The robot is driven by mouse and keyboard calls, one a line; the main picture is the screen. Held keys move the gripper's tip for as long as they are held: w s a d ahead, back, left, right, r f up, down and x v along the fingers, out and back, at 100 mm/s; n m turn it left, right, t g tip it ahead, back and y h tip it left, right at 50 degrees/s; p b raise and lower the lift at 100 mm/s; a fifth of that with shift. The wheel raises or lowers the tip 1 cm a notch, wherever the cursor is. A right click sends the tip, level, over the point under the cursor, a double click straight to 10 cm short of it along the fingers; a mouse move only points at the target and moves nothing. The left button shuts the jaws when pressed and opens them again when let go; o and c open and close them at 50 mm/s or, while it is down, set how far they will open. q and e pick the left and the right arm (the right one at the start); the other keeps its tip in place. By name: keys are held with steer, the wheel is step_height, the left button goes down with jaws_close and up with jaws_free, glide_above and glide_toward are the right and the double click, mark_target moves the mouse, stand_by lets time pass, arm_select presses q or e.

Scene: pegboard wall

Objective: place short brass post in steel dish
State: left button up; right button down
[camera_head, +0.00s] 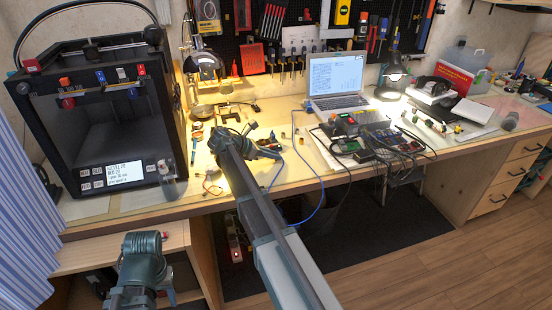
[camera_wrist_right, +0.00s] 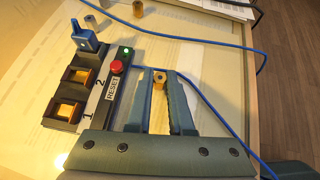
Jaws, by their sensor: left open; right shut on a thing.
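My right gripper (camera_head: 274,153) is low over the front middle of the bench, pointing right in the head view. In the right wrist view its fingers (camera_wrist_right: 160,88) are shut on a short brass post (camera_wrist_right: 159,77), held upright near the tips. Whether the post touches the bench is unclear. My left gripper (camera_head: 138,285) is at the lower left, in front of the bench and away from the post; its fingers are hard to make out. I cannot pick out the steel dish in either view.
A fixture with a red reset button (camera_wrist_right: 116,67) and two brass-lined slots stands close beside the right fingers. A tan post (camera_wrist_right: 138,9) and a grey post (camera_wrist_right: 91,22) stand beyond. A blue cable (camera_wrist_right: 185,41) crosses the bench. A printer (camera_head: 95,110) stands left.

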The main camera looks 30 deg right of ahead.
steer(key=shift+r, duration=0.15)
stand_by(0.4)
step_height(320, 180, up, 2)
steer(key=shift+p, duration=1.1)
steer(key=shift+r+p, duration=0.9)
steer(key=s+p, duration=0.1)
steer(key=s, duration=1.5)
steer(key=shift+d+r, duration=0.2)
steer(key=shift+r, duration=0.25)
steer(key=shift+d, duration=0.1)
